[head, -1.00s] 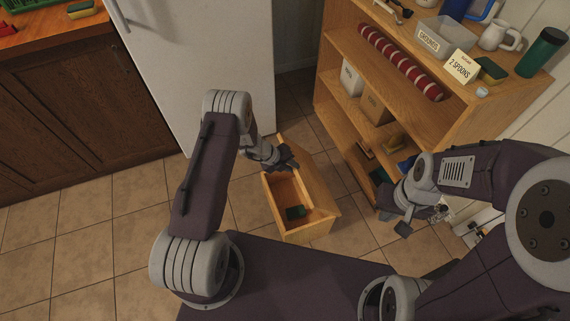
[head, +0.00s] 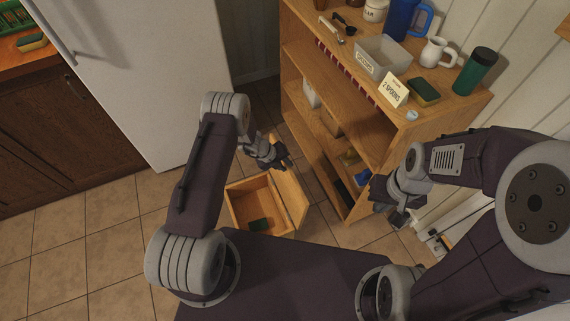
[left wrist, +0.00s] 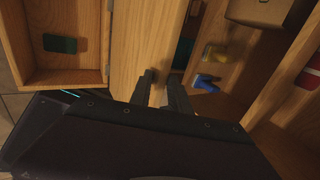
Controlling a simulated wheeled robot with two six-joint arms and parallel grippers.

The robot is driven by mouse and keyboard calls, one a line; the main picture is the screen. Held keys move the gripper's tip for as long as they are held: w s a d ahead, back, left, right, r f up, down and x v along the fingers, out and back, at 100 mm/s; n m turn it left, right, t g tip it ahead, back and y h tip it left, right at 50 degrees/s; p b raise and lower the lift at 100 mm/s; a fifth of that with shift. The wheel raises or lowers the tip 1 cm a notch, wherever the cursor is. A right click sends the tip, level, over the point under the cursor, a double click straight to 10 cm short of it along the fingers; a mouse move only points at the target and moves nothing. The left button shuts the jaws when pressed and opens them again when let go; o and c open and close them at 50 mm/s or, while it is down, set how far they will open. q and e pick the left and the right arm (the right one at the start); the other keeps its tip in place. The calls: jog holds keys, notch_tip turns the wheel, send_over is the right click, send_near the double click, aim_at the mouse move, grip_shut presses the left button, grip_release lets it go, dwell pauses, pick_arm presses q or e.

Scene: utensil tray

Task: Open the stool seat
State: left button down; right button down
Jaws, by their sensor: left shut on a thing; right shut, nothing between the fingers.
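The wooden stool (head: 232,208) stands on the floor as an open-topped box, with a dark green item (head: 258,224) on its inside floor. Its hinged seat (head: 291,192) is raised, standing steeply on the right side of the box. My left gripper (head: 284,164) is at the far top end of the seat and shut on it. In the left wrist view the fingers (left wrist: 161,76) lie against the seat board (left wrist: 138,40), with the open box (left wrist: 68,75) to the left. My right gripper (head: 389,203) is shut and empty, hanging beside the shelf, well right of the stool.
A wooden shelf unit (head: 345,205) stands close to the right of the raised seat, with a bin, card, mugs and sponge on top. A white fridge (head: 140,75) is behind on the left. Tiled floor is clear to the left.

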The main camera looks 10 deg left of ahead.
pick_arm(q)
jog(key=shift+s+d+f, duration=0.1)
jog(key=shift+d+f, duration=0.05)
jog(key=shift+f, duration=0.05)
jog(key=c, duration=1.6)
grip_release()
jog(key=shift+s, duration=0.1)
jog(key=shift+c, duration=0.2)
jog(key=shift+o, duration=1.4)
jog(key=shift+f, duration=0.1)
jog(key=shift+w, duration=0.2)
jog(key=p+v, duration=0.2)
jog(key=v, duration=0.7)
